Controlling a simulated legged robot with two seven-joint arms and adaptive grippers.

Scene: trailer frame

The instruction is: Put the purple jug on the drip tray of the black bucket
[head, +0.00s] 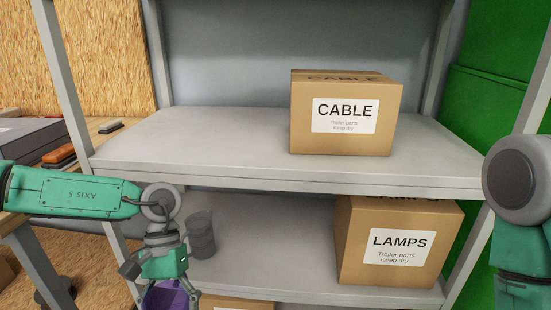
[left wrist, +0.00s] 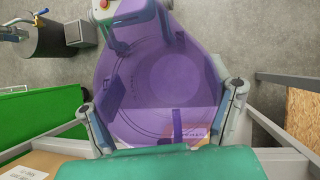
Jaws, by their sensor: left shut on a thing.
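My left gripper (head: 165,280) points down in front of the shelf unit, low in the head view. It is shut on the purple jug (head: 167,296), of which only the upper part shows above the bottom edge. In the left wrist view the jug (left wrist: 178,75) fills the middle, seen from above, with my gripper's fingers around it.
A CABLE box (head: 345,120) stands on the upper shelf (head: 190,140); its left part is clear. A LAMPS box (head: 395,262) and a dark grey cylinder (head: 201,238) are on the lower level. A dark cylinder (left wrist: 55,40) shows in the left wrist view.

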